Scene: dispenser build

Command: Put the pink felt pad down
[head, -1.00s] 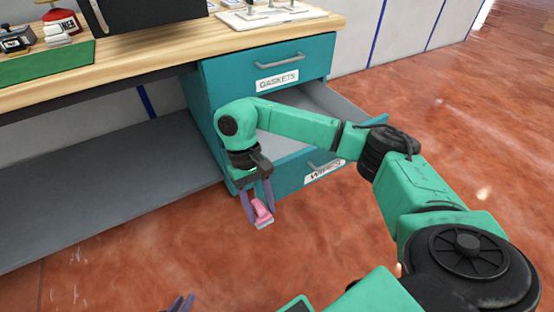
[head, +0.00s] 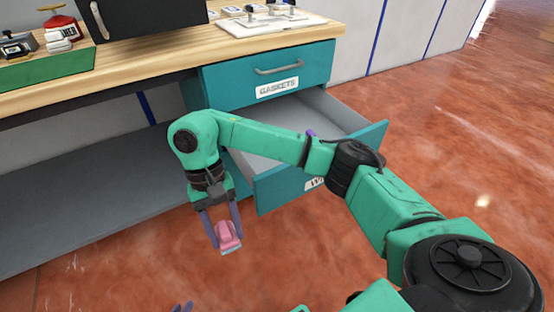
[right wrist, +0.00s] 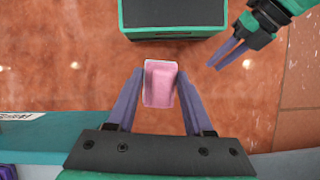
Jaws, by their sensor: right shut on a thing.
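The pink felt pad (head: 227,235) is held between the fingers of my right gripper (head: 222,238), low in front of the workbench and above the red floor. In the right wrist view the pad (right wrist: 160,84) sits between the two fingertips, with a pale edge around it. My left gripper (head: 183,307) barely shows at the bottom edge of the head view. The right wrist view also shows my left gripper (right wrist: 224,55), with its fingers close together and nothing seen in them. I cannot tell whether it is shut.
The lower drawer (head: 372,142) is pulled out, and my right arm crosses in front of it. The closed drawer labelled GASKETS (head: 270,80) is above it. The wooden worktop (head: 160,68) holds a green tray (head: 45,69) and a white board (head: 270,24). A grey shelf (head: 90,200) lies below.

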